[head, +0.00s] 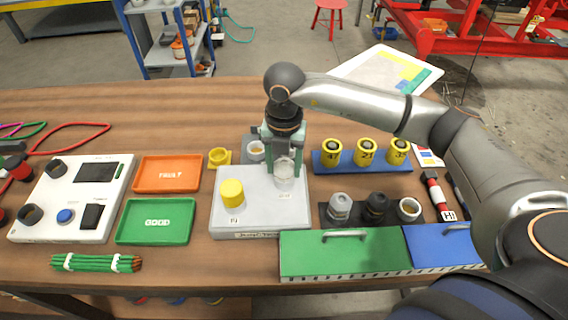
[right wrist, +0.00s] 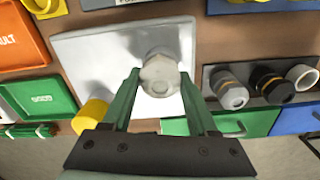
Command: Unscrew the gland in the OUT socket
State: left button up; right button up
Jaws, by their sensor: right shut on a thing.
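The grey junction box (head: 258,216) sits on the wooden bench in the middle of the head view. A pale grey gland (head: 284,178) stands upright at its right-hand socket, the OUT side. My right gripper (head: 284,160) reaches down from above and is shut on this gland. In the right wrist view the hexagonal gland (right wrist: 160,74) lies between the tips of the green fingers (right wrist: 160,84). The thread and socket under it are hidden. A yellow plug (head: 232,192) stands in the left-hand socket, apart from the gripper. My left gripper is not in view.
A dark holder (head: 326,218) with glands and a ring stands right of the box. Behind is a blue rack (head: 405,166) of yellow numbered cylinders. The orange FAULT tray (head: 168,173) and green GOOD tray (head: 155,221) lie left. A green lid (head: 340,254) is in front.

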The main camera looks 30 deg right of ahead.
jog(key=c, duration=0.5)
jog(key=shift+f+n+b, duration=0.15)
jog(key=shift+n+b, duration=0.5)
jog(key=shift+n, duration=0.55)
jog(key=shift+n+b, duration=0.3)
jog(key=shift+n, duration=0.8)
jog(key=n+b, duration=0.1)
jog(key=n, duration=0.1)
jog(key=shift+n, duration=0.3)
jog(key=shift+n+b, duration=0.4)
jog(key=shift+n, duration=0.6)
jog(key=o, duration=1.4)
